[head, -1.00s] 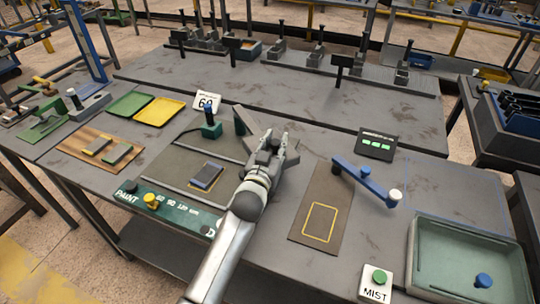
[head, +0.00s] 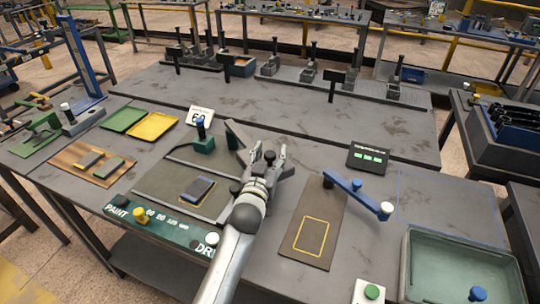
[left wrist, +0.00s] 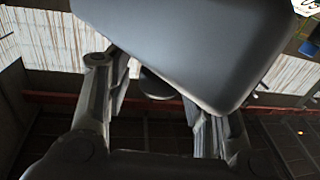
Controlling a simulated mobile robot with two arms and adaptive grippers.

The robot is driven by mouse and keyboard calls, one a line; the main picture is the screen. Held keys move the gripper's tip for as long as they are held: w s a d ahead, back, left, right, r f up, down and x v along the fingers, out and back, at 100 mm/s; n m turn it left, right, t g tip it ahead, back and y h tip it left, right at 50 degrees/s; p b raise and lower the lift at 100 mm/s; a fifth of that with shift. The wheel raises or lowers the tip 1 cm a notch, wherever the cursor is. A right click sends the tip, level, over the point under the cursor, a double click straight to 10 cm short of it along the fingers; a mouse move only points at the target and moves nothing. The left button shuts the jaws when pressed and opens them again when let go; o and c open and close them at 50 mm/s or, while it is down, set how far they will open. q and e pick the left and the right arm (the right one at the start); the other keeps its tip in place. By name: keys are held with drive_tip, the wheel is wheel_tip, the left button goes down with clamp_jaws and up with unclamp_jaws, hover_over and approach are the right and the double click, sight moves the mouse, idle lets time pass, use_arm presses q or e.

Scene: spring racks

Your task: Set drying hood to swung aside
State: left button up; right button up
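The drying hood appears to be the dark grey tilted panel (head: 240,134) at the back right of the paint station in the head view. A large dark grey panel (left wrist: 190,45), probably the same hood, fills the top of the left wrist view. My left gripper (head: 269,155) is just right of and in front of the panel, with its fingers spread. A dark round knob (head: 270,158) shows between them, and a dark rounded part (left wrist: 158,85) shows below the panel in the wrist view. I cannot tell whether the fingers touch either. My right gripper is out of view.
The station has a green label strip (head: 158,225) and a dark block (head: 198,190) on its mat. A blue lever (head: 355,190) and a brown board (head: 312,230) lie to the right. A green tray (head: 455,235) stands at front right.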

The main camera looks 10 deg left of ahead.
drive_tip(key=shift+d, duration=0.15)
use_arm(q)
drive_tip(key=s+a, duration=0.1)
drive_tip(key=s, duration=1.1)
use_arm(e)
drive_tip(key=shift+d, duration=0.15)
use_arm(q)
drive_tip(key=shift+a, duration=0.1)
